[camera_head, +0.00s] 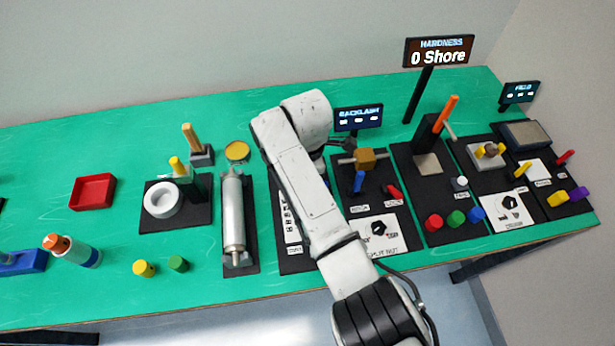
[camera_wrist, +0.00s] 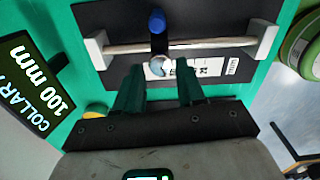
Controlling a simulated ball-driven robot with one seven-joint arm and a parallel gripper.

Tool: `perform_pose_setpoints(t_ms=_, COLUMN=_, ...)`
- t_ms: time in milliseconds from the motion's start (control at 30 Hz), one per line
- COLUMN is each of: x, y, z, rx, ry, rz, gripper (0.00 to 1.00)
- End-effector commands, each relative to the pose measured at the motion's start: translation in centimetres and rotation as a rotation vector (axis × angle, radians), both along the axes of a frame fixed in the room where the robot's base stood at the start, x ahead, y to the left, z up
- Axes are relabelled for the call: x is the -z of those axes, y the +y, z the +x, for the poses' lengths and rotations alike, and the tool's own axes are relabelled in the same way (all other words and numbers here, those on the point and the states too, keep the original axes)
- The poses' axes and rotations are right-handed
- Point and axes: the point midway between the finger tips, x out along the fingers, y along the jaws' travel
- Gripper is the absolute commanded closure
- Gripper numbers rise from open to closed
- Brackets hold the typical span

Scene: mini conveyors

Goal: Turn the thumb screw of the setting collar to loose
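In the wrist view a metal rod (camera_wrist: 205,45) runs between two pale end blocks on a black base. In the head view my arm hides the gripper and the collar.
A white scale strip (camera_wrist: 205,69) lies along the rod. A display (camera_wrist: 30,85) reads "COLLAR" and "100 mm". In the head view the scale board (camera_head: 290,225) is partly behind my arm, between a steel roller (camera_head: 232,215) and the backlash station (camera_head: 366,160). A round green object (camera_wrist: 298,45) is at the wrist view's right.

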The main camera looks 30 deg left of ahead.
Motion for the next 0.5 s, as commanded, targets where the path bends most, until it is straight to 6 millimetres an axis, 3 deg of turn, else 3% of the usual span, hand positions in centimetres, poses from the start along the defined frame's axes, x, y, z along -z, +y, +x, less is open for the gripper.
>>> perform_pose_setpoints(t_ms=300, x=-6.0, y=0.1, z=0.1, rx=-0.001, ry=-0.003, rz=0.004, gripper=0.61)
perform_pose_setpoints(t_ms=500, x=-8.6, y=0.0, z=0.1, rx=0.001, ry=-0.003, rz=0.003, gripper=0.61)
